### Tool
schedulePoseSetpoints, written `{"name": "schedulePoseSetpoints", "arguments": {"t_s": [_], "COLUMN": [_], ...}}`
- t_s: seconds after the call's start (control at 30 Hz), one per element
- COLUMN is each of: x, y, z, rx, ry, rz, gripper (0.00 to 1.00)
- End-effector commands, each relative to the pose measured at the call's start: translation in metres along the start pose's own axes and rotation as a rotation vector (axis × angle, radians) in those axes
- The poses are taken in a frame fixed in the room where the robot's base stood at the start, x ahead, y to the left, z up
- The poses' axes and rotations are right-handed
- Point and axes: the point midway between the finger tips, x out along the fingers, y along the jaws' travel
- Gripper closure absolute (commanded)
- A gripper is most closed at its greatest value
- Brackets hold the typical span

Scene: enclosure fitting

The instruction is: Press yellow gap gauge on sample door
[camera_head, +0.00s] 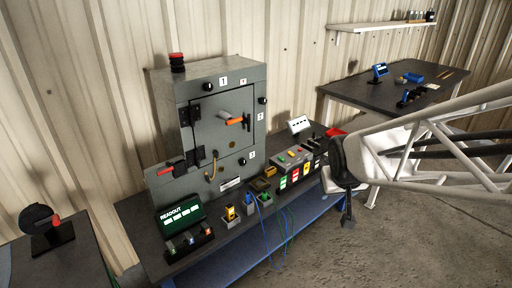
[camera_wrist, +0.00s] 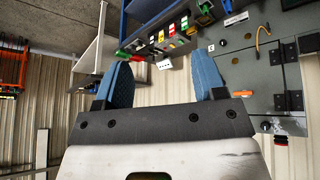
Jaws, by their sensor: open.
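The yellow gap gauge appears to be the small yellow piece (camera_head: 230,212) standing upright in a grey holder at the front of the bench. The sample door (camera_head: 231,130) is the grey panel on the enclosure's front and looks shut, with an orange-tipped handle (camera_head: 236,121). The door also shows at the right of the wrist view (camera_wrist: 258,75), upside down. My gripper (camera_wrist: 162,72) is open, with two blue fingers apart and nothing between them. In the head view its dark end (camera_head: 348,217) hangs right of the bench, away from the gauge and door.
The bench also carries a green readout (camera_head: 181,213), a blue-topped piece (camera_head: 249,199) in a second holder, and a block of coloured switches (camera_head: 291,168). Blue and green cables hang over its front edge. A dark side table (camera_head: 390,90) stands at the back right. Open floor lies in front.

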Motion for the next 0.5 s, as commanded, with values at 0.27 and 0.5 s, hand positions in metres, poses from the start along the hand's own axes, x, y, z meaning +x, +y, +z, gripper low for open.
{"name": "schedulePoseSetpoints", "arguments": {"t_s": [0.27, 0.5], "x": [0.062, 0.117], "y": [-0.023, -0.05], "z": [-0.05, -0.085], "rx": [-0.074, -0.136], "ry": [0.107, 0.203], "rz": [-0.023, -0.058], "gripper": [0.36, 0.36]}}
